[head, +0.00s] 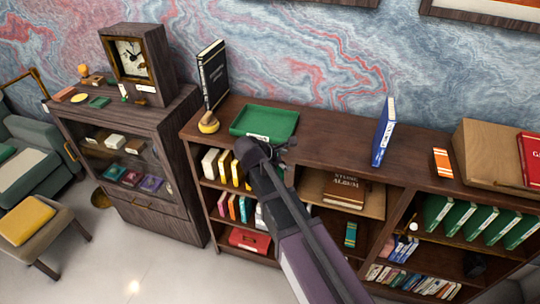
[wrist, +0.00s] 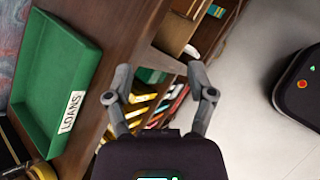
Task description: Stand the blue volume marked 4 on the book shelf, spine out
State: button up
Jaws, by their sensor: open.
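A blue volume (head: 384,132) with a pale spine strip stands upright on top of the dark wooden book shelf (head: 330,134), right of the middle; I cannot read its number. The book shelf has open compartments with several books below its top. My gripper (head: 286,146) is near the shelf's top front edge, left of the blue volume and apart from it. In the wrist view my gripper (wrist: 161,84) has its two fingers spread with nothing between them. The blue volume cannot be made out in the wrist view.
A green tray (head: 265,122), labelled LOANS in the wrist view (wrist: 56,75), lies on the shelf top left of the blue volume. A black book (head: 213,75) stands at the left end.

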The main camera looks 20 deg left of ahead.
jog(key=s+d+f+m+g+y, duration=0.2)
jog(key=s+d+m, duration=0.1)
jog(key=d+m, duration=0.4)
jog(key=s+d+f+m+g+y+b, duration=0.1)
jog(key=s+d+f+m+g+y, duration=0.1)
jog(key=d+m, duration=0.6)
jog(key=s+d+f+m+g+y+b, duration=0.1)
jog(key=s+d+m, duration=0.5)
jog(key=d, duration=0.9)
jog(key=shift+s+d+f+m+g+y, duration=0.3)
jog(key=shift+f+m+g+y, duration=0.45)
jog(key=shift+f+g, duration=0.75)
jog(key=shift+f, duration=0.2)
jog(key=shift+c, duration=1)
jog(key=shift+d, duration=0.1)
